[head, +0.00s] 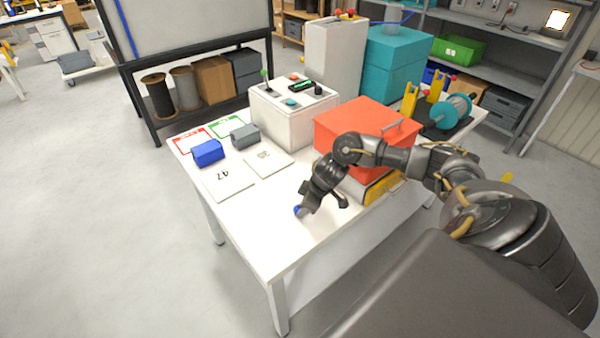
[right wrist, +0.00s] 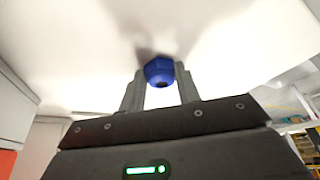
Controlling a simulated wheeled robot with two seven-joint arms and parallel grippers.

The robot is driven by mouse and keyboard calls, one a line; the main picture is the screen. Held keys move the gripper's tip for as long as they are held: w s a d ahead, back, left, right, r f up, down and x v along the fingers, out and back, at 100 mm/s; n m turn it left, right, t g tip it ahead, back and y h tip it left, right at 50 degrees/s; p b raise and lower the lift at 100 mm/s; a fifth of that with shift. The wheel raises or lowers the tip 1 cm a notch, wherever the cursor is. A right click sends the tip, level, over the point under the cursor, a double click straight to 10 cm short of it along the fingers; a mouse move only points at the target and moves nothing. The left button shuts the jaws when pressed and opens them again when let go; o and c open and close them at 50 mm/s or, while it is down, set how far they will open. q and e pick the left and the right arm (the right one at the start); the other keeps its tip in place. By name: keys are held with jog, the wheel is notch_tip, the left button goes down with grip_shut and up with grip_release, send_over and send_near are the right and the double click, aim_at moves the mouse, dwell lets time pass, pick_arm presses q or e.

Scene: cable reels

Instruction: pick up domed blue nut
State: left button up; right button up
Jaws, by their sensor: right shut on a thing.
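The domed blue nut (right wrist: 159,72) is between the two fingertips of my right gripper (right wrist: 160,85) in the right wrist view. The fingers press on it from both sides. In the head view the nut (head: 298,211) shows as a small blue spot at the tip of my right gripper (head: 303,208), low over the white table (head: 270,235) near its front edge. I cannot tell whether the nut still touches the table. My left gripper is in neither view.
A white control box (head: 290,115), a blue block (head: 207,152), a grey block (head: 245,136) and numbered cards (head: 228,182) lie to the left. The table's front is clear.

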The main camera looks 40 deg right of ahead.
jog(key=shift+r, duration=0.1)
notch_tip(320, 180, up, 10)
dwell(0.4)
